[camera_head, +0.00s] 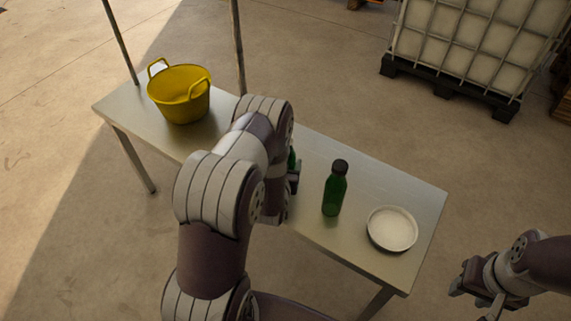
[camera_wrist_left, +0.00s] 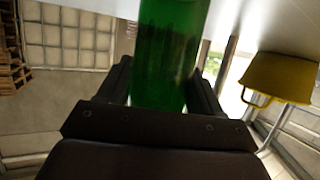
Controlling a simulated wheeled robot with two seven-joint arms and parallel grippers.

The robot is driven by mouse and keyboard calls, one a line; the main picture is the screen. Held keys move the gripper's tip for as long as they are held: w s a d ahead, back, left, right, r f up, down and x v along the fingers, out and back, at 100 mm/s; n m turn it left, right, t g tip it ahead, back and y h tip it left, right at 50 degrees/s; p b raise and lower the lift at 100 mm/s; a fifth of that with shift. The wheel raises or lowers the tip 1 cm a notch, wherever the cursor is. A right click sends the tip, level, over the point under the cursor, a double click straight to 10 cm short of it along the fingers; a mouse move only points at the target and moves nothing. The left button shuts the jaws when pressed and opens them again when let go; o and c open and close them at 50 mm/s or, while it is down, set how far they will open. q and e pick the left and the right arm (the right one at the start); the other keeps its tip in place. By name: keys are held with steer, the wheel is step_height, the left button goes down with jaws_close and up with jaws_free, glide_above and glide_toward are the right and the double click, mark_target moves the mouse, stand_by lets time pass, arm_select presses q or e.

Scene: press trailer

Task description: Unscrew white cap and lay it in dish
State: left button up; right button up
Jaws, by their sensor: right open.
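A green bottle (camera_wrist_left: 168,50) stands between the fingers of my left gripper (camera_wrist_left: 163,90) in the left wrist view. The fingers lie close along both its sides; I cannot tell whether they press on it. In the head view only a sliver of this bottle shows (camera_head: 292,160) behind my left arm, and its cap is hidden. A second green bottle (camera_head: 334,194) with a dark cap (camera_head: 340,166) stands upright to its right. The round white dish (camera_head: 391,229) lies right of that and looks empty. No white cap is visible. My right gripper (camera_head: 470,292) is open and empty, beyond the table's right end.
The metal table (camera_head: 350,246) runs diagonally across the head view. A yellow tub (camera_head: 180,94) stands at its far left end and also shows in the left wrist view (camera_wrist_left: 278,78). A caged white tank (camera_head: 478,38) stands on a black pallet on the floor behind.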

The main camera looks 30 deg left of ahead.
arm_select(q)
steer(key=shift+c, duration=1)
step_height(320, 180, up, 10)
steer(key=shift+p, duration=1.05)
